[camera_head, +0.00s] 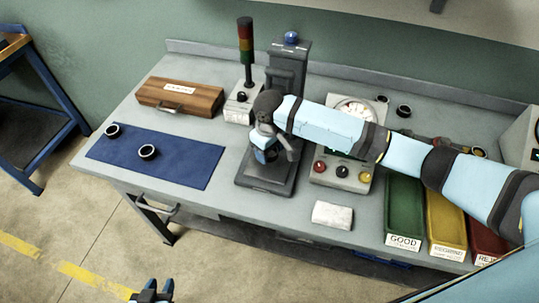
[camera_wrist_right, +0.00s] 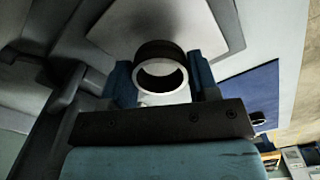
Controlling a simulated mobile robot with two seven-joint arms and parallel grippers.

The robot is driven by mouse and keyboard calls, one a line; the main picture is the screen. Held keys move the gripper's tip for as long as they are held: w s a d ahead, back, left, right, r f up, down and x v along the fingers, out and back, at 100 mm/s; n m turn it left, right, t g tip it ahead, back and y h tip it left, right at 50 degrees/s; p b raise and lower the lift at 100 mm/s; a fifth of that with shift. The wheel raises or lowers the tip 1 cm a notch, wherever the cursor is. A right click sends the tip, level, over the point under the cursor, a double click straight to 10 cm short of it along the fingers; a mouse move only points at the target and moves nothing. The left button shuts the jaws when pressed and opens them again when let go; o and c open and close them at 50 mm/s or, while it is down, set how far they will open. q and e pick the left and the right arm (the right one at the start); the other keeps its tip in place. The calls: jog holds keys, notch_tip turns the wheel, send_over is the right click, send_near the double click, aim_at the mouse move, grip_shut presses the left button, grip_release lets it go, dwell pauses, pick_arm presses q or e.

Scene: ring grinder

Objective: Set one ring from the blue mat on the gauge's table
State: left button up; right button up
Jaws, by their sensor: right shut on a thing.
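My right gripper (camera_head: 268,158) is over the base of the grey column stand (camera_head: 290,65), which I take to be the gauge. In the right wrist view it is shut on a dark ring with a bright end face (camera_wrist_right: 160,77), held between its two blue fingers. Whether the ring touches the table under it I cannot tell; the arm hides much of this in the head view. Two more rings, one at the left (camera_head: 112,131) and one nearer the middle (camera_head: 147,152), lie on the blue mat (camera_head: 190,165). My left gripper (camera_head: 152,289) is low, in front of the bench, its fingers apart and empty.
A wooden case (camera_head: 180,96) and a signal lamp (camera_head: 246,60) stand behind the mat. A dial panel with buttons (camera_head: 342,172) is right of the stand. Green (camera_head: 404,205), yellow (camera_head: 445,222) and red bins are at the right. A white cloth (camera_head: 333,215) lies near the front edge.

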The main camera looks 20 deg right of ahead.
jog(key=shift+f, duration=1.5)
jog(key=o, duration=1)
jog(key=shift+f, duration=0.1)
notch_tip(320, 180, up, 12)
jog(key=shift+r+b, duration=0.15)
jog(key=shift+b, duration=0.35)
